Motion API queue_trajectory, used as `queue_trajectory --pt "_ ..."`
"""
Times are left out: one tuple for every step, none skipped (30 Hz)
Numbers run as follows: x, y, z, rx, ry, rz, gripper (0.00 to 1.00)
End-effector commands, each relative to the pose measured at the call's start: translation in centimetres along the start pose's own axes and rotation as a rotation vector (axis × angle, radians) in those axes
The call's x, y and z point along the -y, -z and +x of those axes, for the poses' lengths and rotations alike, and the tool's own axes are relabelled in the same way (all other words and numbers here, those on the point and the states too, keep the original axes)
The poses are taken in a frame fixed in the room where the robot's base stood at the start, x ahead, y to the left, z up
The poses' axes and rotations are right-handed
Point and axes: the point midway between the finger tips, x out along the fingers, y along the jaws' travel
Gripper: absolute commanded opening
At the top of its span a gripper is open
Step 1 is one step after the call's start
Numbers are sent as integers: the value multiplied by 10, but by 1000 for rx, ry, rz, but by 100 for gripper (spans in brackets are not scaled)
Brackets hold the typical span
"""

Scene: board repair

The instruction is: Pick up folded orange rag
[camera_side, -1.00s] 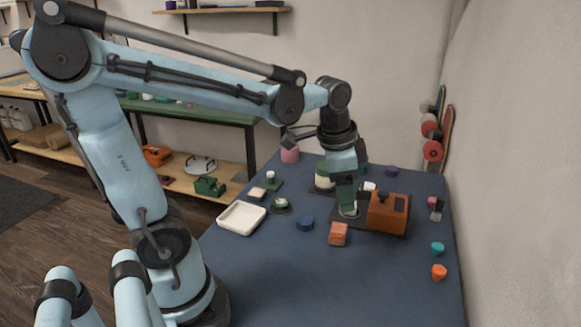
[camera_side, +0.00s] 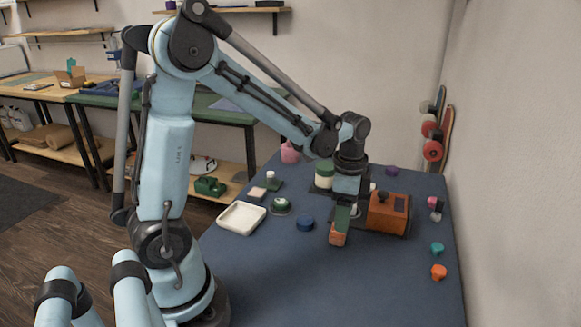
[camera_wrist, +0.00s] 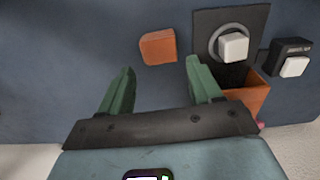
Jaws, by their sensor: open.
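The folded orange rag (camera_side: 337,240) is a small orange block shape on the blue table, in front of the orange box. It also shows in the wrist view (camera_wrist: 157,47), beyond my fingertips and roughly between their lines. My gripper (camera_side: 341,224) has green fingers pointing down over the rag, covering its upper part in the side view. In the wrist view my gripper (camera_wrist: 160,66) is open, with nothing between its fingers. Whether the fingertips touch the rag cannot be told.
The orange box (camera_side: 387,212) stands close to the right of my gripper. A blue round piece (camera_side: 305,223) and a white tray (camera_side: 241,218) lie to the left. A teal piece (camera_side: 437,249) and an orange piece (camera_side: 438,272) lie right. The front table is clear.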

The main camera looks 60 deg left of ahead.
Motion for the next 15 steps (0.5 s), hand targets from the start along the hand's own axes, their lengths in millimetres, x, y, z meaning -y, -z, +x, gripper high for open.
queue_trajectory --pt "0 0 3 0 0 0 64" --pt "0 0 4 0 0 0 64" --pt "0 0 5 0 0 -1 64" --pt "0 0 6 0 0 -1 64" --pt "0 -1 7 0 0 -1 64" --pt "0 -2 10 0 0 -1 64" --pt "0 -2 13 0 0 -1 64" --pt "0 -3 16 0 0 -2 64" --pt "0 -5 21 0 0 -2 64" --pt "0 -6 24 0 0 -2 64" --pt "0 -7 28 0 0 -2 64" --pt "0 -8 33 0 0 -2 64" --pt "0 -9 37 0 0 -1 64" --pt "0 -9 41 -1 0 0 64" --pt "0 -8 45 -2 0 0 64"
